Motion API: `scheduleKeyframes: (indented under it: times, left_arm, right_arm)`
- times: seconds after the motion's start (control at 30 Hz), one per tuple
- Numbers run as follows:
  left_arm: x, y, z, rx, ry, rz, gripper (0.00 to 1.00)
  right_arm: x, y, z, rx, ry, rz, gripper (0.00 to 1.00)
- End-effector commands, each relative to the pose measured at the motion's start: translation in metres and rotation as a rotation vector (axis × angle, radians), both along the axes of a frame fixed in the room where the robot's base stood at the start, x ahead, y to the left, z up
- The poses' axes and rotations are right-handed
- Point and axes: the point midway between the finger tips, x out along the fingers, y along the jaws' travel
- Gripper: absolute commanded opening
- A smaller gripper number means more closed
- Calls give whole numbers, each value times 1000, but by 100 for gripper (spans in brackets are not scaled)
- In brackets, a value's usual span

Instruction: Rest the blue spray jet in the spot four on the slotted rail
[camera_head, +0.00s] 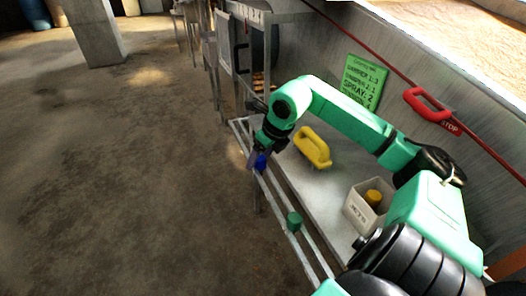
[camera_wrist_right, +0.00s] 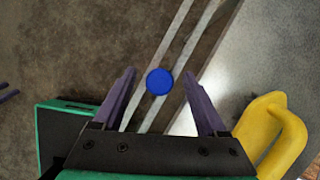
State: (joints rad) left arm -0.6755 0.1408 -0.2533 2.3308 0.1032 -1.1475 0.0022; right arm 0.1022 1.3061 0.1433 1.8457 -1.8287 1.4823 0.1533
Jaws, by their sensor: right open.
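The slotted rail (camera_head: 311,247) is a pair of pale parallel bars along the left edge of the metal bench; it also shows in the right wrist view (camera_wrist_right: 177,37). The blue spray jet (camera_head: 261,162) is at the rail's far part. In the right wrist view its round blue top (camera_wrist_right: 159,81) lies between my fingers, over the bars. My right gripper (camera_head: 256,162) is open around it, with a gap on both sides. I cannot tell which spot the jet is at or whether it is seated. My left gripper is not in view.
A green jet (camera_head: 294,221) stands on the rail nearer me. A yellow handled tool (camera_head: 312,147) lies on the bench, close to my right gripper. A white JETS box (camera_head: 356,212) holds a yellow jet (camera_head: 373,197). A green sign (camera_head: 364,84) and red stop handle (camera_head: 427,104) are behind.

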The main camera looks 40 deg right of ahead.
Motion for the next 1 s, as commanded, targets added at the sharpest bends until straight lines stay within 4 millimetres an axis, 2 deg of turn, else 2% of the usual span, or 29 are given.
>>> scheduleKeyframes:
  times: [0.17, 0.4, 0.6, 0.73, 1.0]
  left_arm:
    - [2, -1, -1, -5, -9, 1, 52]
    - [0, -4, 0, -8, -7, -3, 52]
    - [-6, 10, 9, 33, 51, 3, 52]
    - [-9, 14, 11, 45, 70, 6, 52]
    - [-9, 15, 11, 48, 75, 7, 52]
  right_arm:
    - [-9, -1, 21, -3, 0, -1, 75]
    - [-34, -3, 83, -1, -5, 1, 75]
    - [-50, -4, 122, -1, -3, 1, 75]
    - [-55, -4, 132, 0, -1, 0, 75]
    - [-56, -4, 133, 0, 0, 0, 75]
